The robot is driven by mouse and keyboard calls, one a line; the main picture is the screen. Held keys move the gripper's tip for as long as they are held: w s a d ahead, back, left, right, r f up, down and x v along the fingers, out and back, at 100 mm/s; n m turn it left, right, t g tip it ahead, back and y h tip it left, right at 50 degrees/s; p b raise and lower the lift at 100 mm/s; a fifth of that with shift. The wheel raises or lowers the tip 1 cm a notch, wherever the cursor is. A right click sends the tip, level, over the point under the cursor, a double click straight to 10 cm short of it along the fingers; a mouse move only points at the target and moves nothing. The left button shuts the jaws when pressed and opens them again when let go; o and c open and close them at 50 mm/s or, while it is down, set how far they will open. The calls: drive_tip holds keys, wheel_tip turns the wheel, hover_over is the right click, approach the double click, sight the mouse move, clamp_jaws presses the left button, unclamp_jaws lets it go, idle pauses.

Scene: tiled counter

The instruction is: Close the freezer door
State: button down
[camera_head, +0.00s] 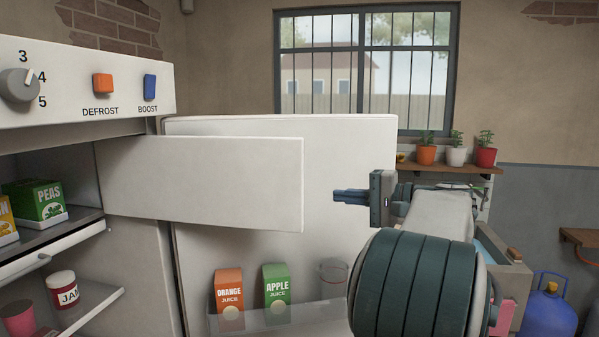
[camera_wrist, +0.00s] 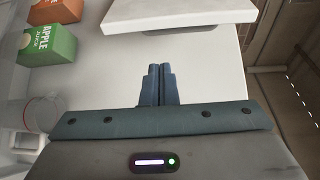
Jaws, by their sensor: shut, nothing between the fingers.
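The freezer door (camera_head: 205,180) is a small white panel, swung open from the freezer compartment (camera_head: 40,232) at the left. Behind it stands the larger white fridge door (camera_head: 350,150), also open. My gripper (camera_head: 337,195) is shut and empty, pointing left, a little to the right of the freezer door's free edge and apart from it. In the wrist view my gripper (camera_wrist: 158,68) is near the inner face of the fridge door (camera_wrist: 205,80), with a white panel edge, likely the freezer door (camera_wrist: 180,12), ahead.
Orange and apple juice cartons (camera_head: 277,290) and a glass (camera_head: 332,275) stand in the fridge door's shelf. A jam jar (camera_head: 63,288) stands below. Potted plants (camera_head: 456,150) line a shelf at the right.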

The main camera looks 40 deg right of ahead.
drive_tip(key=w+a+r+t+p, duration=0.1)
drive_tip(key=w+a+r+p, duration=0.1)
drive_tip(key=w+a, duration=0.2)
drive_tip(key=shift+x, duration=0.85)
drive_tip(key=shift+d+r, duration=0.15)
